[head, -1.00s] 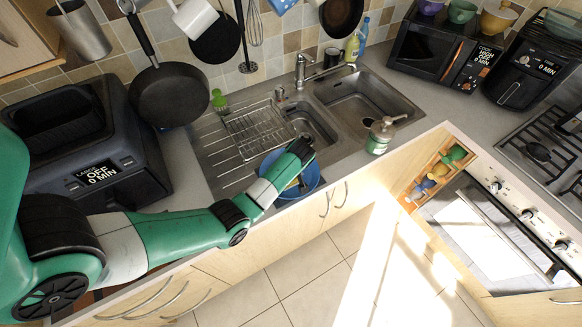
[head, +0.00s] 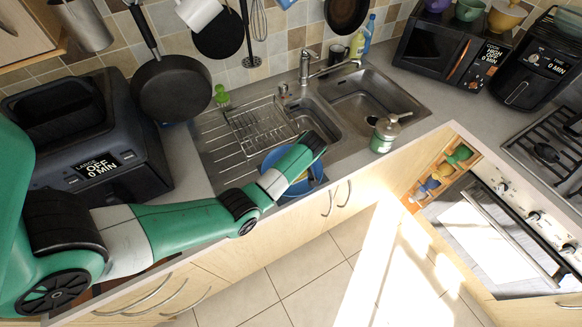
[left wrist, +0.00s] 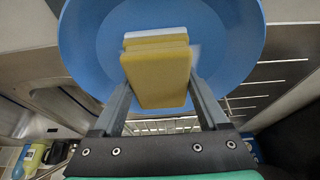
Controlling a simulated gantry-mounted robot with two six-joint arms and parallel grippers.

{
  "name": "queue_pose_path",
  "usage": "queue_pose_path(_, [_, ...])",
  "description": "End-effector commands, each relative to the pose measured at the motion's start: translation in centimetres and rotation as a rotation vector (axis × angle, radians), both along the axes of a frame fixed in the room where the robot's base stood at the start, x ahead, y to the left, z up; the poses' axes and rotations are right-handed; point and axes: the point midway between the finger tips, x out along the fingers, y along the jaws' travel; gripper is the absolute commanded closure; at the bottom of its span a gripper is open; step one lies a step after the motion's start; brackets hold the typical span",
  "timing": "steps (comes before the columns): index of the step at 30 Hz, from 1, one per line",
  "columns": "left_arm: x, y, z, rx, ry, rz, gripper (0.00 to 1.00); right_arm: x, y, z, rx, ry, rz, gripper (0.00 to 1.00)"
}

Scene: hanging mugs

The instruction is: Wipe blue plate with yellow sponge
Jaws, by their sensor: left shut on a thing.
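The blue plate (head: 318,172) lies at the front edge of the sink drainer, partly hidden under my left forearm in the head view. It fills the upper part of the left wrist view (left wrist: 230,45). My left gripper (left wrist: 160,82) is shut on the yellow sponge (left wrist: 158,78), with a finger on each side of it. The sponge has a paler, whitish edge at its far end and is in front of the plate's inner face. I cannot tell whether it touches the plate. In the head view my left wrist mostly hides the gripper. My right gripper is not in view.
A wire rack (head: 262,125) stands on the drainer behind the plate. The sink basin (head: 368,97) and faucet (head: 308,65) are to the right. A soap dispenser (head: 385,132) stands at the front right. A black appliance (head: 95,150) is at the left.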

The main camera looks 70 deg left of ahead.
Motion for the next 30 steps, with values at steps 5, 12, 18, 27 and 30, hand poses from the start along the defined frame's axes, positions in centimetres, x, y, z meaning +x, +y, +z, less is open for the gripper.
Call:
queue_pose_path(5, [1.3, 0.0, -0.1, -0.002, 0.000, -0.002, 0.68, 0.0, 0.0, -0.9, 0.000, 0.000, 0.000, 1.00])
queue_pose_path(12, [1.2, 0.1, 0.1, -0.001, -0.001, -0.001, 0.68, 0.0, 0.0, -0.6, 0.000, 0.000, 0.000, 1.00])
queue_pose_path(18, [-0.4, -0.1, 0.5, -0.002, 0.002, 0.000, 0.68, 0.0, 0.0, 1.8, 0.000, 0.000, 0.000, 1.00])
queue_pose_path(27, [-2.7, -0.3, -0.3, -0.001, 0.001, -0.001, 0.68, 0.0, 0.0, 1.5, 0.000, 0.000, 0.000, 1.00])
queue_pose_path(30, [-2.8, -0.3, -0.4, -0.002, 0.002, -0.001, 0.68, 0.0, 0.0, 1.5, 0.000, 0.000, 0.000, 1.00])
